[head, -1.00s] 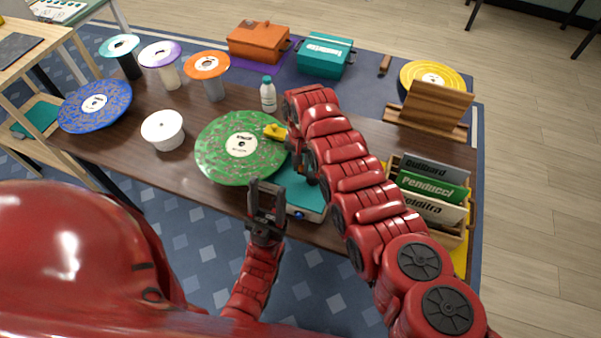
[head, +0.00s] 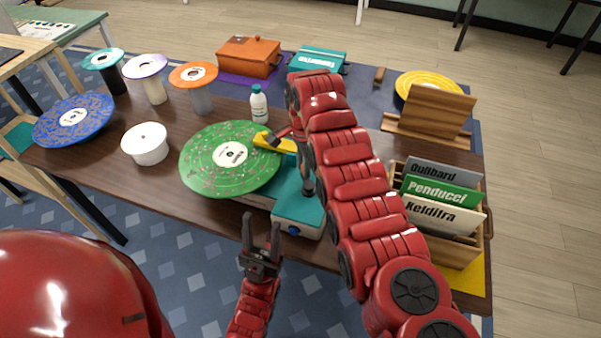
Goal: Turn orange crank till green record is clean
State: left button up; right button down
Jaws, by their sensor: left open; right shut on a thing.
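The green record (head: 215,172) lies flat on the teal machine (head: 297,205), with grey speckles over its surface and a white label. A yellow block-like piece (head: 275,143) sits over the record's right edge. My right gripper (head: 284,134) is shut on this yellow piece; its exact hold is partly hidden by my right arm. My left gripper (head: 261,236) is open and empty, pointing up in front of the table's front edge, below the record and left of the machine's blue knob. I see no orange crank; my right arm hides part of the machine.
A white bottle (head: 259,104) stands behind the record, and a white tub (head: 145,144) and blue record (head: 74,119) lie to the left. A record crate (head: 452,247) and wooden stand (head: 427,133) are right of my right arm.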

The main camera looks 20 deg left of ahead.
jog(key=m, duration=0.1)
jog(key=m+b, duration=0.1)
jog(key=d, duration=0.1)
jog(key=shift+w+f+m+b, duration=0.25)
jog(key=shift+m+b, duration=0.1)
jog(key=shift+m, duration=0.05)
jog(key=m+b, duration=0.1)
jog(key=d+m+b, duration=0.1)
jog(key=m, duration=0.1)
jog(key=shift+w+m, duration=0.1)
jog(key=shift+m, duration=0.2)
jog(key=m+b, duration=0.1)
jog(key=d+m+b, duration=0.1)
jog(key=m+b, duration=0.1)
jog(key=shift+s+d+r+m+b, duration=0.15)
jog(key=shift+d+m+b, duration=0.25)
jog(key=shift+m, duration=0.45)
jog(key=shift+s+d+m+b, duration=0.15)
jog(key=shift+m+b, duration=0.3)
jog(key=shift+m, duration=0.4)
jog(key=c, duration=0.8)
grip_release()
jog(key=shift+o, duration=0.2)
